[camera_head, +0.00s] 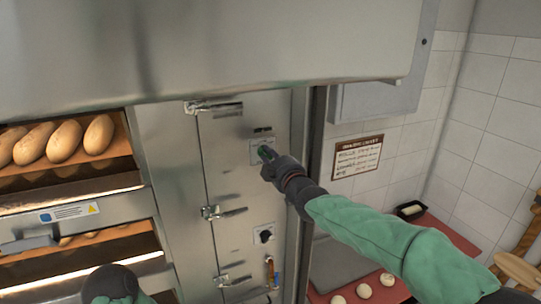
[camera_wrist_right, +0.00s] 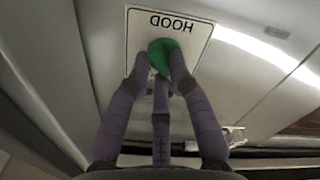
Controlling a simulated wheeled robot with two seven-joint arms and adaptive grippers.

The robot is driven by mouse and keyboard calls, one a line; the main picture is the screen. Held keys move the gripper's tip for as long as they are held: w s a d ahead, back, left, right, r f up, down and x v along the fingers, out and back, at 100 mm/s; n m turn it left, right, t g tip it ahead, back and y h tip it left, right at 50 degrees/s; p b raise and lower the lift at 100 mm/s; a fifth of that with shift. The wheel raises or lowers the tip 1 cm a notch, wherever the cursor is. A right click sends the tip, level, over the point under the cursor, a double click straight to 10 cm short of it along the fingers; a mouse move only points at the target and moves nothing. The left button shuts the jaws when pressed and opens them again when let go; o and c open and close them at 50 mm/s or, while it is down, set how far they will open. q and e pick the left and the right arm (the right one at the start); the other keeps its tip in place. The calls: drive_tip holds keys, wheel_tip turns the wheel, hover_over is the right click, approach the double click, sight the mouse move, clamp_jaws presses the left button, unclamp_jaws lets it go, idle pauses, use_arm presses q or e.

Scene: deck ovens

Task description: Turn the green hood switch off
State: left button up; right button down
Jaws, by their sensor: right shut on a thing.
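The green hood switch (camera_head: 265,152) is a round knob on a pale plate on the steel cabinet front. In the right wrist view the green knob (camera_wrist_right: 163,52) sits on a white plate (camera_wrist_right: 200,30) marked HOOD, which appears upside down there. My right gripper (camera_head: 270,165) is at the knob with its dark fingers closed around it; in the wrist view the fingertips (camera_wrist_right: 160,70) touch its sides. The fingers cover part of the knob, so I cannot tell its turn position. Only a dark and green part of my left arm shows at the bottom left.
A second plate with a black knob (camera_head: 265,236) is lower on the cabinet. Latches (camera_head: 222,211) stick out from the cabinet door. The steel hood (camera_head: 200,50) overhangs above. Bread loaves (camera_head: 64,141) lie in the oven at left. Dough balls (camera_head: 364,291) are on the red counter at right.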

drive_tip(key=shift+f+n, duration=0.1)
drive_tip(key=shift+n, duration=0.3)
drive_tip(key=c, duration=1.1)
unclamp_jaws()
drive_tip(key=shift+s, duration=0.1)
drive_tip(key=v, duration=1.1)
drive_tip(key=shift+s+d, duration=0.15)
drive_tip(key=shift+s, duration=0.25)
